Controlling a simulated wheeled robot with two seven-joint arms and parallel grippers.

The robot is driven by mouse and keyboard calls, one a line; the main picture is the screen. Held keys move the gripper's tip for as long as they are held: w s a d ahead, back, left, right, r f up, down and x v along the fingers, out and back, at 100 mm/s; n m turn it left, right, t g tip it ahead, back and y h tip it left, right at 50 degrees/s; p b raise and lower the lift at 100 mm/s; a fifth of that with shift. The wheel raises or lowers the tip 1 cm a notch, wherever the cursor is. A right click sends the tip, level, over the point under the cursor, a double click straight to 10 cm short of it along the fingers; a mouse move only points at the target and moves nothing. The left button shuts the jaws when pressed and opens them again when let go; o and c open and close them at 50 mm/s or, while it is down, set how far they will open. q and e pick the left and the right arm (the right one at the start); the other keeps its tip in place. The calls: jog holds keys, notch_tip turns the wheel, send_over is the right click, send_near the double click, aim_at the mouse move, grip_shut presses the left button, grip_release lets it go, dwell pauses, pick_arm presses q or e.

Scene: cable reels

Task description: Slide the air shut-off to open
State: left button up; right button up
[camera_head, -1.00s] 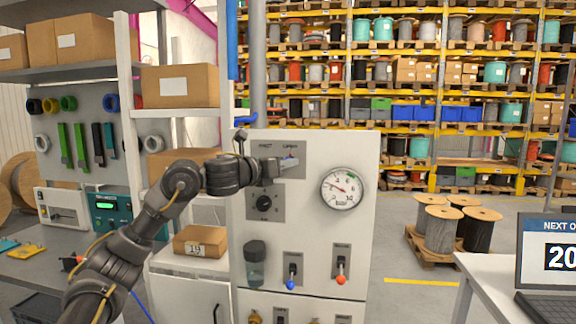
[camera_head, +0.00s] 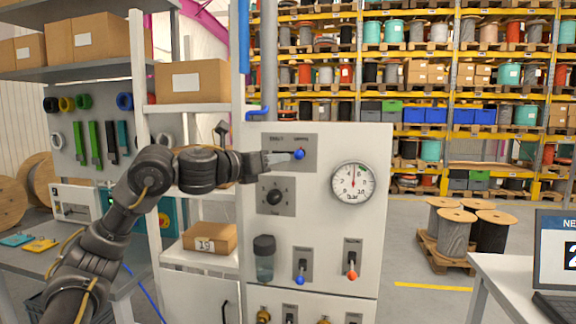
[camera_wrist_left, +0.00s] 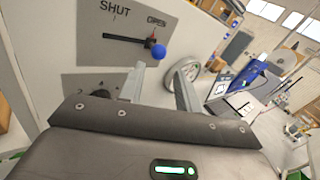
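The air shut-off is a blue ball knob (camera_head: 299,154) on a grey plate (camera_head: 278,142) at the top of the white panel. In the left wrist view the knob (camera_wrist_left: 158,52) sits at the slot's right end, by the OPEN label; SHUT is at the left. My left gripper (camera_head: 287,158) comes in from the left, just beside the knob. In the wrist view its two fingers (camera_wrist_left: 158,80) are spread, with nothing between them; the knob shows past their tips, apparently not gripped. The pressure gauge (camera_head: 352,183) has its needle near upright. My right gripper is not in view.
Below the plate are a rotary knob (camera_head: 274,196), a clear filter bowl (camera_head: 264,258), a blue-tipped lever (camera_head: 301,268) and a red-tipped lever (camera_head: 352,262). A shelf with boxes (camera_head: 194,81) stands left. A table with a monitor (camera_head: 555,255) is at right.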

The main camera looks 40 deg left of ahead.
pick_arm(q)
jog(key=s, duration=0.2)
jog(key=shift+s+a, duration=0.25)
jog(key=shift+s, duration=0.15)
